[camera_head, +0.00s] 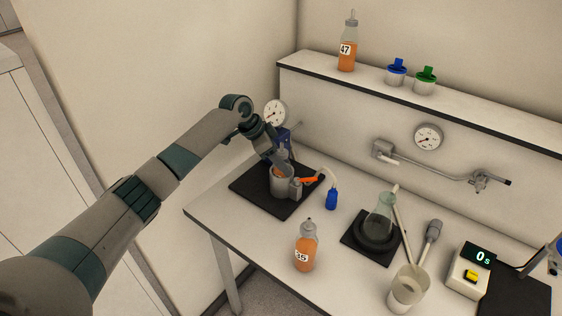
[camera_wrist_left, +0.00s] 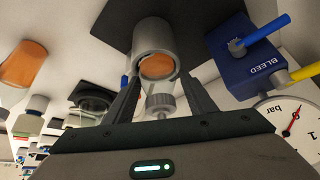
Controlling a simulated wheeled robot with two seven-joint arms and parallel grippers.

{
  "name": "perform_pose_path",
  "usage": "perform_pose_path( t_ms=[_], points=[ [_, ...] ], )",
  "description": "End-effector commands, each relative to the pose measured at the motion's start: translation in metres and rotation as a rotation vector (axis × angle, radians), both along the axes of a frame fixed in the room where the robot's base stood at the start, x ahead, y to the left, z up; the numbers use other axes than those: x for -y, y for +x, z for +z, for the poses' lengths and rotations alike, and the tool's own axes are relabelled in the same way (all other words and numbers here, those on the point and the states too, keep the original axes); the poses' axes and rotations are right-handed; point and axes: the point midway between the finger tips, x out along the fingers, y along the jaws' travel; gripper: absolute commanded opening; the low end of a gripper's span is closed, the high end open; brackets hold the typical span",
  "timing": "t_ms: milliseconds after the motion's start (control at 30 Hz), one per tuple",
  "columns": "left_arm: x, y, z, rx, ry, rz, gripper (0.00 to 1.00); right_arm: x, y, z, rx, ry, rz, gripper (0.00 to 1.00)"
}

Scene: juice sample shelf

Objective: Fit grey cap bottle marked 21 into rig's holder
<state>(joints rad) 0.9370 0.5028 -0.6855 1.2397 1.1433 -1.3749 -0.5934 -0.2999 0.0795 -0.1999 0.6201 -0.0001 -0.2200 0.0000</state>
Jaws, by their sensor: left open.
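The rig's holder (camera_head: 282,182) is a grey cup on a black base plate, with an orange lever (camera_head: 308,180) at its side. A bottle with orange juice (camera_head: 280,157) stands in the holder, its clear neck and cap rising above the rim. The wrist view shows the holder (camera_wrist_left: 152,33) and the bottle (camera_wrist_left: 158,67) from above, juice inside the cup. No number shows on it, so I cannot confirm 21. My left gripper (camera_wrist_left: 162,82) is open, one finger on each side of the bottle's neck, apart from it. My right gripper is out of view.
A blue BLEED block (camera_wrist_left: 252,62) and a gauge (camera_head: 275,113) stand close beside the holder. Bottle 35 (camera_head: 305,250) stands at the front; bottle 47 (camera_head: 347,55) is on the shelf. A flask (camera_head: 380,220), beaker (camera_head: 407,288) and timer (camera_head: 468,270) stand right.

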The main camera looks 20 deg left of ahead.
Motion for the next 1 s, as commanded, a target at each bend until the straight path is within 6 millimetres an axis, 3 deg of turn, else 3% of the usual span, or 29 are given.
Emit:
perform_pose_path(
  t_ms=[33,167,800,1000],
  points=[
    [0.001,-0.008,-0.007,-0.022,0.003,-0.011,0.66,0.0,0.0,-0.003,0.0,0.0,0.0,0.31],
    [-0.005,-0.01,0.004,-0.019,0.003,-0.01,0.66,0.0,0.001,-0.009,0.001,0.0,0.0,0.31],
    [-0.059,-0.038,0.116,0.002,0.0,0.0,0.66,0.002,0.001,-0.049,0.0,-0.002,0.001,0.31],
    [-0.071,-0.045,0.139,0.002,0.0,0.002,0.66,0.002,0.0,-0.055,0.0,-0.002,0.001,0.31]
  ],
)
